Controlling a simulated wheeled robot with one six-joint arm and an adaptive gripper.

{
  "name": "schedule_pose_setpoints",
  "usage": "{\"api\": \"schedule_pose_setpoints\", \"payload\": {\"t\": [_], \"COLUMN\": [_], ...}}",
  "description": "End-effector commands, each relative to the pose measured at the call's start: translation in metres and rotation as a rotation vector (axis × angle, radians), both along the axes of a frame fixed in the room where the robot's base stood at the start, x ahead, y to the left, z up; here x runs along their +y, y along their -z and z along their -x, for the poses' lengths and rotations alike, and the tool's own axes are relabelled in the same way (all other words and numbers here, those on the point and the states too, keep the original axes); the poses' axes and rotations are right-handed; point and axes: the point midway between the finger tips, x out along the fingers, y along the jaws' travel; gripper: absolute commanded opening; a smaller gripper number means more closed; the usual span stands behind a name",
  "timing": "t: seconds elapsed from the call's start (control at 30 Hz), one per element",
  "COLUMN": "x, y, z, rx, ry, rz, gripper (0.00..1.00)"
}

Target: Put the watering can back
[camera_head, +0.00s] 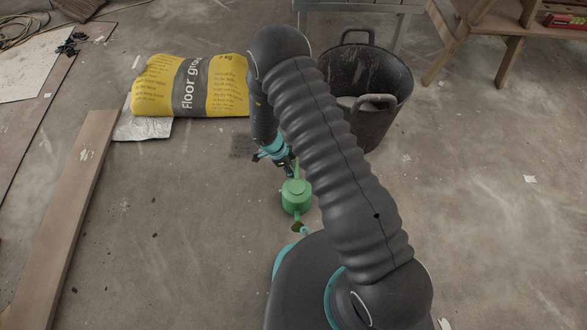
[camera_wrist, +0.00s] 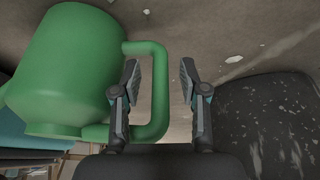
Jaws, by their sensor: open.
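The green watering can (camera_head: 296,196) stands on the concrete floor in front of my base, its spout toward the base, in the head view. In the wrist view the can's body (camera_wrist: 62,70) fills the left side, and its loop handle (camera_wrist: 158,92) reaches in between my fingers. My gripper (camera_head: 284,166) is low beside the can; in the wrist view its two fingers (camera_wrist: 159,85) are apart, with the handle's outer bar between them. I cannot tell whether either finger touches the handle.
A black bucket (camera_head: 384,122) stands behind my arm to the right. A yellow and grey floor grout bag (camera_head: 192,88) lies at the back left. A wooden plank (camera_head: 62,225) lies along the left. A wooden trestle (camera_head: 508,30) stands at the back right. The floor at right is mostly clear.

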Motion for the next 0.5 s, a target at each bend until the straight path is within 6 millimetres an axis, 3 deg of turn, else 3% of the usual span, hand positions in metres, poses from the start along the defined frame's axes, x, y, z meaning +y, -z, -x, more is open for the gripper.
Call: {"api": "schedule_pose_setpoints", "payload": {"t": [0.5], "x": [0.034], "y": [-0.085], "z": [-0.004], "rx": [-0.003], "ry": [0.0], "rz": [-0.001], "gripper": [0.43]}}
